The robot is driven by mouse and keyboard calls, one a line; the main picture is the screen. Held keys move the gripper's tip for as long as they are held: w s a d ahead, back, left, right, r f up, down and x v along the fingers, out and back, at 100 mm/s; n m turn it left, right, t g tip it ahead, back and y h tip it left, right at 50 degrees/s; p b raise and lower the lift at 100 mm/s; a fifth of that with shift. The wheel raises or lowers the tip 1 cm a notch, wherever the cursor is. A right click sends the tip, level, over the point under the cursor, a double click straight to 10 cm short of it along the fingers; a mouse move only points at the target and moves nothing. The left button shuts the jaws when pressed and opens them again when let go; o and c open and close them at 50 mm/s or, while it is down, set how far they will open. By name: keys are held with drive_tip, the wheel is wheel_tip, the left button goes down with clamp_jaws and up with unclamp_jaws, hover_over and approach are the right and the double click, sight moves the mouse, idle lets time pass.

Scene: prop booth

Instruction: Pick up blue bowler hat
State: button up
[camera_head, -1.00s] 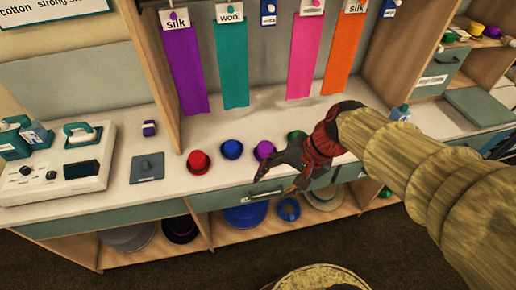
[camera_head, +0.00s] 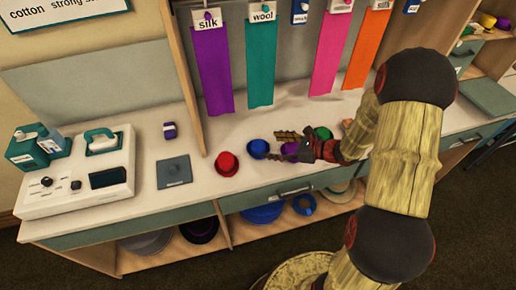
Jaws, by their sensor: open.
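The blue bowler hat (camera_head: 257,148) sits on the white counter, just right of the red bowler hat (camera_head: 226,165). My gripper (camera_head: 277,147) is open and points left. Its fingertips are close to the right side of the blue hat, with one finger farther back and one nearer the front. I cannot tell whether they touch the hat. A purple hat (camera_head: 290,149) is partly hidden by the fingers.
A green hat (camera_head: 322,133) is behind my gripper. A grey-blue square plate (camera_head: 174,172) and a white machine (camera_head: 79,181) stand to the left. Fabric strips hang behind. Larger hats, including a blue one (camera_head: 262,213), lie on the shelf below.

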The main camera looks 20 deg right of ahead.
sight(260, 145)
drive_tip(key=b+x, duration=0.1)
drive_tip(key=x, duration=0.5)
drive_tip(key=shift+b, duration=0.4)
drive_tip(key=shift+c, duration=1)
drive_tip(key=shift+a, duration=0.1)
drive_tip(key=c, duration=0.9)
